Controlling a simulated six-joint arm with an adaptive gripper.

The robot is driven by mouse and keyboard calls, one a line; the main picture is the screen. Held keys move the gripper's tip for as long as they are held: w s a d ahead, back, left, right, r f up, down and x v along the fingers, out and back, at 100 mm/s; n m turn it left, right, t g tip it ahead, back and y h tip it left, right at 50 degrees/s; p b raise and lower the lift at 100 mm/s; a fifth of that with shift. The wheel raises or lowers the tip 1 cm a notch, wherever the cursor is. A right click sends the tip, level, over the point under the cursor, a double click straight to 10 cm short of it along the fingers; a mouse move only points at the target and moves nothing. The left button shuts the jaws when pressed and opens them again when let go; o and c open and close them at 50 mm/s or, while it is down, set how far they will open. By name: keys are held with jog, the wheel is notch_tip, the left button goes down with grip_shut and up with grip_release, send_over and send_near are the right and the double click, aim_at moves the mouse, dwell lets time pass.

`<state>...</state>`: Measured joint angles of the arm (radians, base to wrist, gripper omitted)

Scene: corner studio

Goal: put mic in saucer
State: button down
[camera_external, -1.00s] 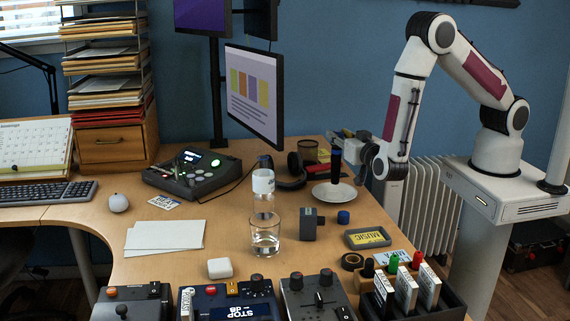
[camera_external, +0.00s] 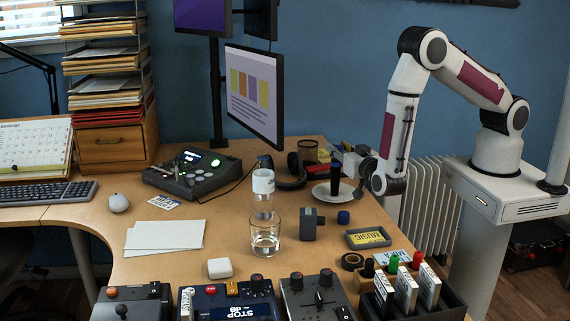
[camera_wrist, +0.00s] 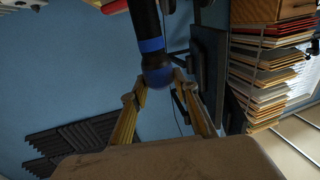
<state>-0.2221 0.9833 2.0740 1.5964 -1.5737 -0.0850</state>
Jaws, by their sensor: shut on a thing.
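The mic (camera_external: 336,178) is a dark upright stick in the external view. The white saucer (camera_external: 319,191) lies on the desk directly behind and below the mic's lower end. I cannot tell whether the mic touches it. The saucer is not seen in the wrist view.
Headphones (camera_external: 293,172) lie left of the saucer, and a mesh cup (camera_external: 308,151) stands behind it. A blue cap (camera_external: 343,217), a grey box (camera_external: 308,224) and a glass (camera_external: 265,235) with a bottle (camera_external: 263,184) behind it stand nearer the front.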

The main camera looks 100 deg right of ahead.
jog(key=shift+f, duration=0.15)
jog(key=c, duration=1.6)
grip_release()
jog(key=shift+o, duration=0.2)
jog(key=shift+a, duration=0.15)
jog(key=s+a, duration=0.2)
jog(key=a, duration=0.9)
jog(key=shift+s+a, duration=0.2)
jog(key=shift+w, duration=0.1)
